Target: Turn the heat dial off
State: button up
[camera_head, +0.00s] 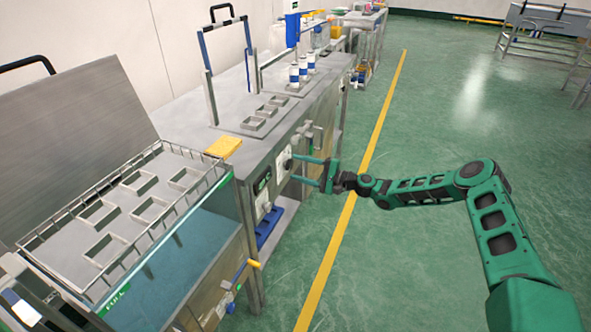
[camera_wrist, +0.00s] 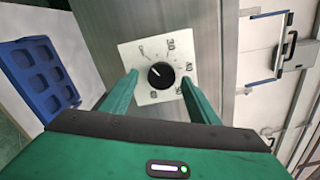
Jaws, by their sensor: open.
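The heat dial is a round black knob (camera_wrist: 161,75) on a pale square plate (camera_wrist: 134,52) with numbers around it. In the wrist view the knob sits between my two green fingers, and a pale pointer mark on it points to the upper left. My gripper (camera_wrist: 158,88) is open, with a finger on each side of the knob and gaps left and right. In the head view my gripper (camera_head: 294,168) reaches the front panel of the steel bench, and the dial (camera_head: 287,164) shows small near the fingertips.
A steel bench (camera_head: 190,115) carries several white-and-blue cans (camera_head: 302,68). A yellow block (camera_head: 223,146) lies on its near edge. A wire basket (camera_head: 60,235) sits over a water tank at left. A blue tray (camera_wrist: 40,75) is beside the panel.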

jog(key=v, duration=0.8)
jog(key=shift+d, duration=0.35)
jog(key=shift+s, duration=0.2)
